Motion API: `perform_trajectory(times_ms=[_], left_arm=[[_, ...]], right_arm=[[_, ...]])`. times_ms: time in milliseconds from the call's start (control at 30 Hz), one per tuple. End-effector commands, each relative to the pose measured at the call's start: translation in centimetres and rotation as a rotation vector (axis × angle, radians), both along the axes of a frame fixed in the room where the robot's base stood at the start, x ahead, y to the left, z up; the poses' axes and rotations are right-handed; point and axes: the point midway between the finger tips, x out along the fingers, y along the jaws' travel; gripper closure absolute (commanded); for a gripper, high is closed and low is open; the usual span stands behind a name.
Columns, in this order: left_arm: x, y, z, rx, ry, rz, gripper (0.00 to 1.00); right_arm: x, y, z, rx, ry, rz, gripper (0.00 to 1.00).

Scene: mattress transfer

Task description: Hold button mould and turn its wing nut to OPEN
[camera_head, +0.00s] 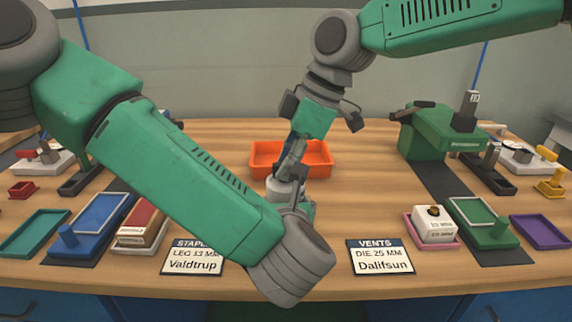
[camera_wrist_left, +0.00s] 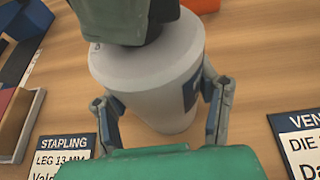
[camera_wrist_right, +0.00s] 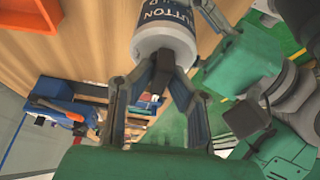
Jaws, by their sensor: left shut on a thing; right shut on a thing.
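The button mould (camera_wrist_left: 150,85) is a pale grey cylinder with a navy label, upright near the table's middle. My right gripper (camera_wrist_right: 163,75) comes from above and is shut on the dark wing nut (camera_wrist_right: 164,70) on top of the mould. In the right wrist view the label reads "BUTTON", with the rest partly cut off. Any OPEN mark is not visible.
An orange tray (camera_head: 262,158) stands just behind the mould. Sign cards for stapling (camera_head: 193,257) and vents (camera_head: 381,257) stand at the front edge. Trays and blocks line the left, a green press (camera_head: 440,135) and more trays the right. My left forearm spans the left centre.

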Motion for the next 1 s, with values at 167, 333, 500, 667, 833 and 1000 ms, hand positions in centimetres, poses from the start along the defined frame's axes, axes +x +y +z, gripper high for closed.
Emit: perform_trajectory(times_ms=[167,333,500,667,833,1000], left_arm=[[0.1,0.3,0.0,0.000,-0.001,0.011,0.96],[0.1,0.3,0.0,0.000,-0.001,0.010,0.96],[0.0,0.3,0.0,0.000,-0.001,0.008,0.96],[0.0,0.1,0.1,-0.001,-0.002,0.005,0.96],[0.0,0.1,0.1,-0.001,-0.003,0.003,0.96],[0.0,0.0,0.2,-0.001,-0.003,0.002,0.96]], right_arm=[[0.4,-0.5,0.0,-0.006,-0.006,0.001,1.00],[0.5,-0.5,0.0,-0.005,-0.007,0.000,1.00],[0.4,-0.5,0.0,-0.005,-0.007,0.000,0.67],[0.3,-0.3,0.0,-0.003,-0.004,0.003,0.67],[0.2,-0.2,0.2,-0.001,-0.003,0.003,0.67],[0.3,-1.0,2.1,0.000,-0.006,0.002,0.67]])
